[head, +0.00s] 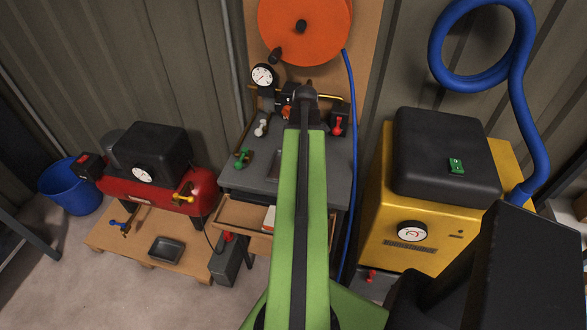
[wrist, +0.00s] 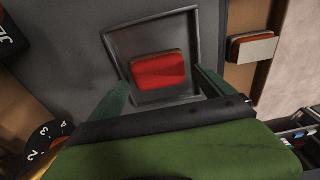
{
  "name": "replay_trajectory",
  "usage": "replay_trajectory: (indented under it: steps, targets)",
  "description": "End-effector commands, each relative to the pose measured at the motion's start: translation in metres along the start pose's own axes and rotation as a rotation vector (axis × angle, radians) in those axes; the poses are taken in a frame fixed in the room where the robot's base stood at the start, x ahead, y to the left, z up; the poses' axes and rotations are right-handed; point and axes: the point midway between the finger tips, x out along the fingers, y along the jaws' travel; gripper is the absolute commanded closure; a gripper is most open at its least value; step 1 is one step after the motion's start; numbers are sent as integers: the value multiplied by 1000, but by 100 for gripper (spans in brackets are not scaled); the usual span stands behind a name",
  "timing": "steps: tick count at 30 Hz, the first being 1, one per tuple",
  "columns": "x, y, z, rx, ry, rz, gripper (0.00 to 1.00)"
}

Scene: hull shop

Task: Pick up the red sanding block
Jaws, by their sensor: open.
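The red sanding block (wrist: 160,71) lies in a shallow dark grey tray (wrist: 122,49) in the wrist view. My gripper (wrist: 162,82) is open, with one dark green finger to the left of the block and one to the right. The block is between or just beyond the fingertips; I cannot tell the height gap, and no grip on it shows. In the head view my green arm reaches over the grey bench (head: 258,178) and hides the block and most of the tray.
An open wooden drawer (head: 240,213) below the bench holds a pale block with a reddish-brown layer (wrist: 252,48). A yellow machine (head: 375,235) stands right, a red compressor (head: 150,190) left. Small valves with coloured handles and a gauge (head: 263,76) stand around the bench top.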

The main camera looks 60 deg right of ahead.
Motion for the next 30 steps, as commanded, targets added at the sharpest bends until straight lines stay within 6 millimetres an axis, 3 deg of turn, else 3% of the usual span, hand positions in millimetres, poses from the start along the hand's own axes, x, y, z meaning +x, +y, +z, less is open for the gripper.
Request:
replay_trajectory:
  steps: [1,6,14,27,30]
  targets:
    - [17,1,0,0,0,0,7]
    - [43,2,0,0,0,0,7]
    - [41,2,-1,0,0,0,7]
    - [41,2,-1,0,0,0,65]
    - [41,2,-1,0,0,0,68]
